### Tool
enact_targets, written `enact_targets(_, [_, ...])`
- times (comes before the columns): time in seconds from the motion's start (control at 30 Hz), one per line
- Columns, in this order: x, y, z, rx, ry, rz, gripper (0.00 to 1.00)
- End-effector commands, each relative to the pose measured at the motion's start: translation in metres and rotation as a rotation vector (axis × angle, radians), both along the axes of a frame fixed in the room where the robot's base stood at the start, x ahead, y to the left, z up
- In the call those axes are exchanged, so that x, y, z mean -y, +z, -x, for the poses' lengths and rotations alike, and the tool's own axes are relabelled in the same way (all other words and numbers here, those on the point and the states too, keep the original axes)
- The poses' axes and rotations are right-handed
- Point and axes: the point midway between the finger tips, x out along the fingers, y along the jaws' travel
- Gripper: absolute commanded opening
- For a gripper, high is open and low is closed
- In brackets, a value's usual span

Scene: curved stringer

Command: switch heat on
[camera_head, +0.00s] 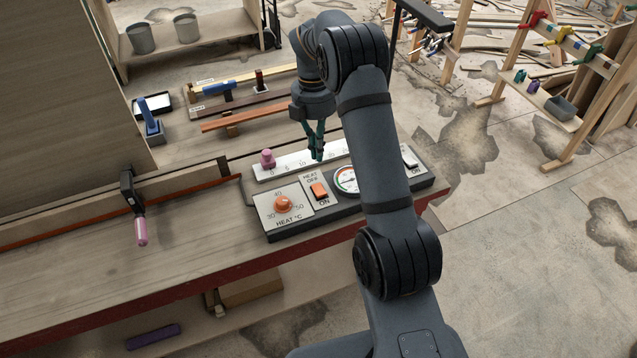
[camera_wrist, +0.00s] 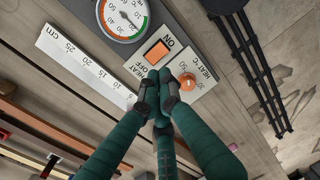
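The heat switch (camera_head: 319,190) is an orange rocker on a dark control panel (camera_head: 345,208), with HEAT OFF printed above it and ON below. It also shows in the wrist view (camera_wrist: 157,52), just beyond my fingertips. I cannot tell which way the rocker is tilted. An orange heat dial (camera_head: 283,203), marked in °C, is left of the switch. My gripper (camera_head: 317,155) has green fingers pointing down above the white ruler, behind the switch. In the wrist view (camera_wrist: 159,82) its fingertips are together with nothing visible between them, covering part of the HEAT OFF plate.
A round gauge (camera_head: 346,180) is right of the switch, and a pale switch (camera_head: 408,159) is at the panel's right end. A pink-handled clamp (camera_head: 139,222) stands at left. The front bench top is clear.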

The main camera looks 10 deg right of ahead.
Motion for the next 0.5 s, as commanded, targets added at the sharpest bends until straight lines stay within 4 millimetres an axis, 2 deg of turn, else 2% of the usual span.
enact_targets(0.3, [0.001,-0.065,0.009,-0.006,-0.001,0.001,0.0])
enact_targets(0.5, [0.002,-0.095,0.013,-0.003,-0.003,0.0,0.0])
